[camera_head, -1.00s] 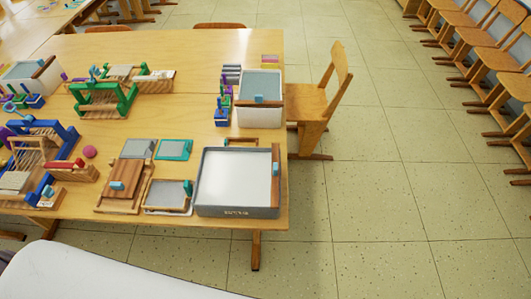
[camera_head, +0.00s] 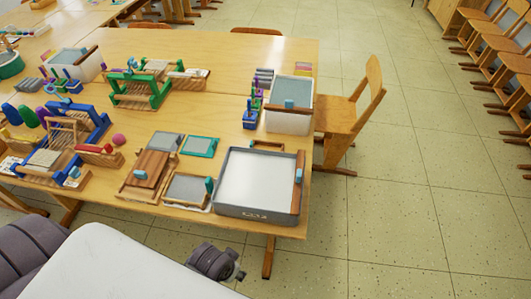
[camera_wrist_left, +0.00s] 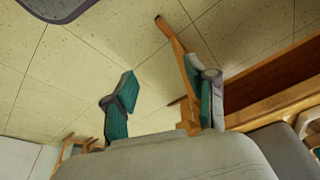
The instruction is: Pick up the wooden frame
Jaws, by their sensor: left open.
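Several wood-framed pieces lie on the table, and I cannot tell which one the task names. A thin wooden frame (camera_head: 267,146) lies behind the grey tray, partly hidden by it. A small wooden frame with a grey panel (camera_head: 187,187) lies left of the tray. A slatted wooden frame (camera_head: 148,172) lies further left. A wooden frame (camera_head: 62,131) stands upright by the blue loom. My left gripper (camera_wrist_left: 166,102) is open and empty in the left wrist view, its teal pads apart over floor and chair parts. I cannot make out its fingers in the head view.
The wooden table (camera_head: 215,55) is crowded along its left and front. A grey tray (camera_head: 257,185) sits at the front right corner, a white bin (camera_head: 290,105) behind it. A wooden chair (camera_head: 345,115) stands at the right side. Open tiled floor (camera_head: 400,220) lies beyond.

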